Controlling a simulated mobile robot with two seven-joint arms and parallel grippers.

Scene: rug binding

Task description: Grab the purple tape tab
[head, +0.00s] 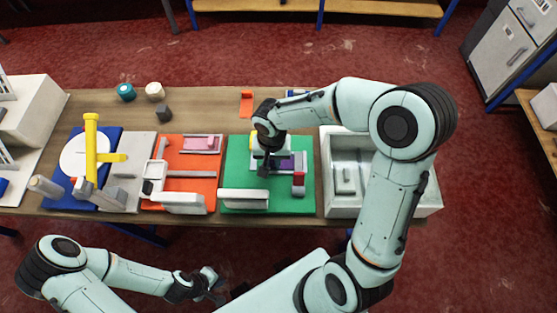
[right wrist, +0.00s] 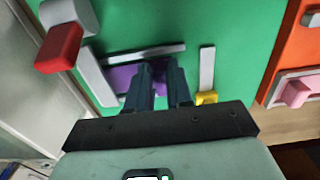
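The purple tape piece (head: 288,161) lies in a grey frame on the green board (head: 240,175). In the right wrist view the purple surface (right wrist: 122,80) shows beside and behind my fingers. My right gripper (head: 265,170) points down at the purple piece from above. Its two dark fingers (right wrist: 159,75) stand a small gap apart, close to the purple surface. They hide part of it, and I cannot tell whether they press on anything. My left gripper (head: 212,287) is open and empty in front of the table, away from the boards.
A red block (right wrist: 60,48) on a grey mount stands beside the purple piece. The orange board (head: 188,190) with a pink tab (head: 203,143) is to the left. A grey-white tray (head: 345,200) stands to the right. A blue board with a yellow handle (head: 91,150) is far left.

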